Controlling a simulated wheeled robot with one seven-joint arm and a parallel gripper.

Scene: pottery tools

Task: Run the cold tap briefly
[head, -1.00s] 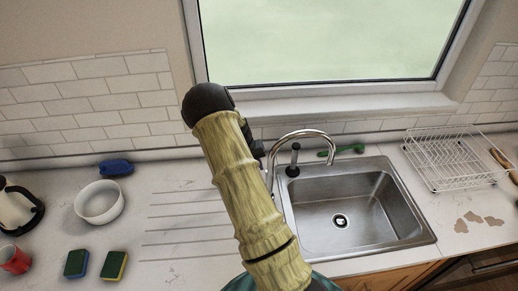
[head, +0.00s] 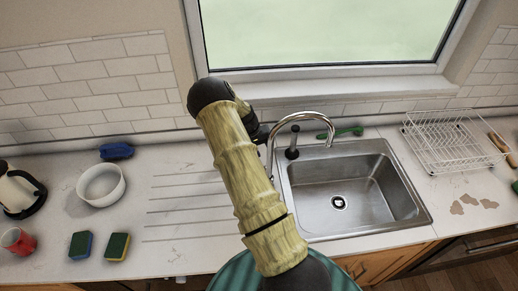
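The chrome tap (head: 300,115) has a tall curved spout. It arches over the back left of the steel sink (head: 334,213), and my arm partly covers its foot. A dark upright piece with a round base (head: 293,148) stands just right of the spout's stem; I cannot tell whether it is a tap handle. No cold mark is readable, and no water shows under the spout. My yellow arm stands in front of the counter left of the tap. Dark parts at the far end of my arm (head: 258,131) show beside the spout, apparently my gripper; its fingers are hidden.
A white wire rack (head: 452,143) stands right of the sink. A green brush (head: 340,133) lies behind it. At left are a white bowl (head: 101,184), a blue item (head: 116,151), two sponges (head: 117,247), a red mug (head: 19,240) and a kettle (head: 18,193). The ridged drainer is clear.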

